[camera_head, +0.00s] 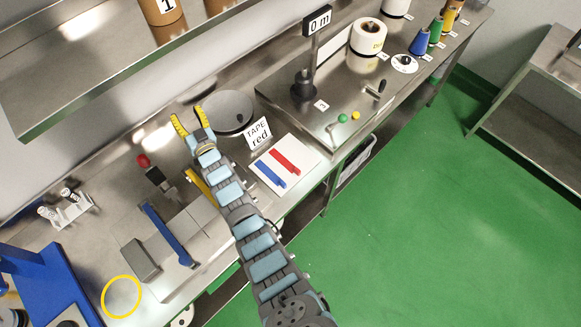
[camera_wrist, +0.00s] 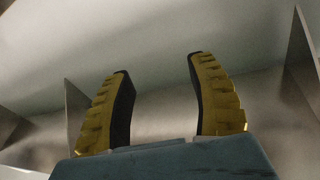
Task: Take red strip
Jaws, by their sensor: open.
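A red strip (camera_head: 285,161) lies on a white sheet (camera_head: 297,148) on the steel bench in the head view. A blue strip (camera_head: 269,174) lies beside it on the same sheet, a little to the lower left. A small white sign (camera_head: 257,134) reading "TAPE red" stands just behind the sheet. My gripper (camera_head: 187,121) has yellow fingers and is open and empty, to the left of the sheet and apart from the strips. The wrist view shows the two fingers spread (camera_wrist: 160,95) with nothing between them. Neither strip shows in the wrist view.
A round metal bowl (camera_head: 226,112) stands close to my gripper. A raised steel unit (camera_head: 330,110) with a post and a "0 m" sign is beyond the sheet. A steel shelf (camera_head: 95,70) overhangs at upper left. A blue-handled device (camera_head: 168,236) stands at lower left.

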